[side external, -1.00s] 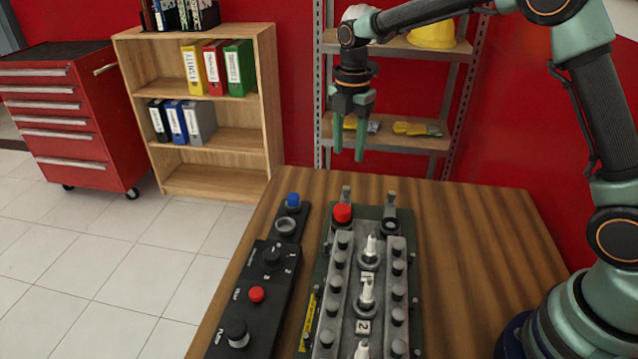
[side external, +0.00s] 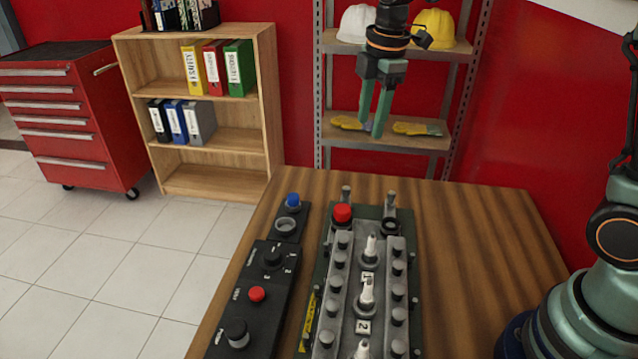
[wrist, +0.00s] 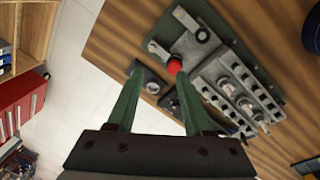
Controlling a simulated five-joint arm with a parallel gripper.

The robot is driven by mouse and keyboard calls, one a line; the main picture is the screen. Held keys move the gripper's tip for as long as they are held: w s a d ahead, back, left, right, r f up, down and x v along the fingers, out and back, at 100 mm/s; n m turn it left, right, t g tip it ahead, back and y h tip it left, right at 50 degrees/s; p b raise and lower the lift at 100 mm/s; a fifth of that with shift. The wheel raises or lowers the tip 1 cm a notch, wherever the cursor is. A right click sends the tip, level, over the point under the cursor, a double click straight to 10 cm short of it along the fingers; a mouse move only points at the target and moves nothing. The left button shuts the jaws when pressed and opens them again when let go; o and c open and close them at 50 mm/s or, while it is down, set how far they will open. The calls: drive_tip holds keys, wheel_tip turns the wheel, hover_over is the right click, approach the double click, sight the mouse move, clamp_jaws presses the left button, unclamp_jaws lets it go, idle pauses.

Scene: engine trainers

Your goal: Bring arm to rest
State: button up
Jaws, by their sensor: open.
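My gripper (side external: 377,112) hangs in the air above the far end of the table, fingers pointing down, apart and empty. In the wrist view its two green fingers (wrist: 155,98) stand apart with nothing between them. The engine trainer (side external: 365,270) lies on the table below, with a red knob (side external: 342,213) at its far left corner. The trainer also shows in the wrist view (wrist: 230,80), beyond the fingertips, with its red knob (wrist: 175,66).
A black control panel (side external: 262,280) with buttons and dials lies left of the trainer. The wooden table (side external: 470,230) is bare on the right. A metal shelf (side external: 410,52) with a white helmet (side external: 357,24), a yellow helmet (side external: 433,29) and gloves (side external: 410,128) stands behind my gripper.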

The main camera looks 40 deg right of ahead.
drive_tip(key=s+d+r+m+t, duration=0.1)
drive_tip(key=s+m+t, duration=0.3)
drive_tip(key=s+m, duration=1.1)
drive_tip(key=shift+s+d+r+m, duration=0.2)
drive_tip(key=shift+d+m, duration=0.2)
drive_tip(key=shift+d, duration=0.2)
